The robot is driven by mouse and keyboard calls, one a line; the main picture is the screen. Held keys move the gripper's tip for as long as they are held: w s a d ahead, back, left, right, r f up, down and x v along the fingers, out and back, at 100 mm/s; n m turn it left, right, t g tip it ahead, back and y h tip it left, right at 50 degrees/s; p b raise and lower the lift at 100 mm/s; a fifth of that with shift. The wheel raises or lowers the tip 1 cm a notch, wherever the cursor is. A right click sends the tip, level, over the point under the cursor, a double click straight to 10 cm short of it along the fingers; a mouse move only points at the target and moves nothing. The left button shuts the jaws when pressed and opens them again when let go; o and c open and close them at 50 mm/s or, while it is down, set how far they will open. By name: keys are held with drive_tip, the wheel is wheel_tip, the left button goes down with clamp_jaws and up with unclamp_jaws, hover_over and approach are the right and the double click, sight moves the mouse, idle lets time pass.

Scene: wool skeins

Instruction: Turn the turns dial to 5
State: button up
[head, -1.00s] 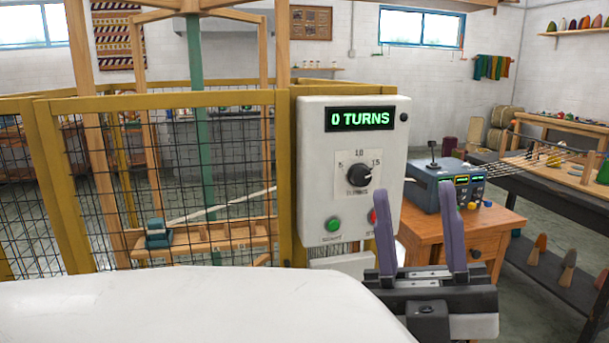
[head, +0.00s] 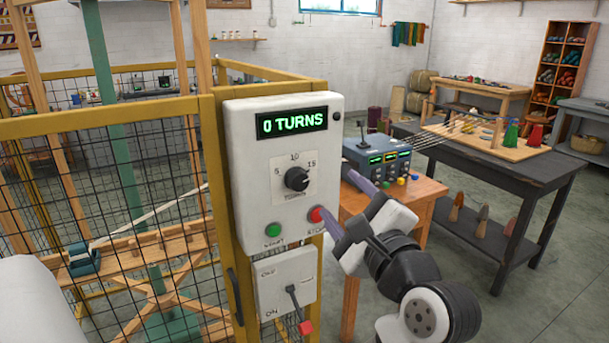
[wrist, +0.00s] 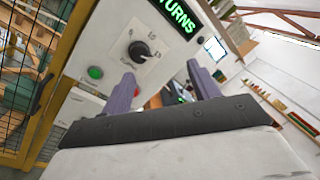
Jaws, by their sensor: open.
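The turns dial (head: 297,179) is a black knob on a white scale plate marked 5, 10 and 15, on the front of a white control box (head: 249,215). The green display (head: 292,122) above it reads 0 TURNS. My gripper (head: 345,207) is open and empty, with purple fingers, to the right of and below the dial, apart from it. In the wrist view the dial (wrist: 139,51) shows above and left of the fingers (wrist: 164,85). The exact direction of the dial's pointer is hard to read.
Below the dial are a green start button (head: 273,230) and a red stop button (head: 316,214), the red one close to my gripper. An ON/OFF switch box (head: 271,273) hangs lower. A yellow mesh fence (head: 90,125) stands left.

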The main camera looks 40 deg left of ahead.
sight(301, 183)
drive_tip(key=w+a+f+p, duration=0.1)
drive_tip(key=a, duration=0.3)
drive_tip(key=w+a+f+m+g+p, duration=0.1)
drive_tip(key=w+a, duration=0.1)
drive_tip(key=a, duration=0.2)
drive_tip(key=w+a+f+m+g+p, duration=0.1)
drive_tip(key=a, duration=0.3)
drive_tip(key=shift+w+a+h, duration=0.1)
drive_tip(key=shift+w+h, duration=0.2)
drive_tip(key=shift+w, duration=0.05)
drive_tip(key=shift+f, duration=0.1)
drive_tip(key=c, duration=1)
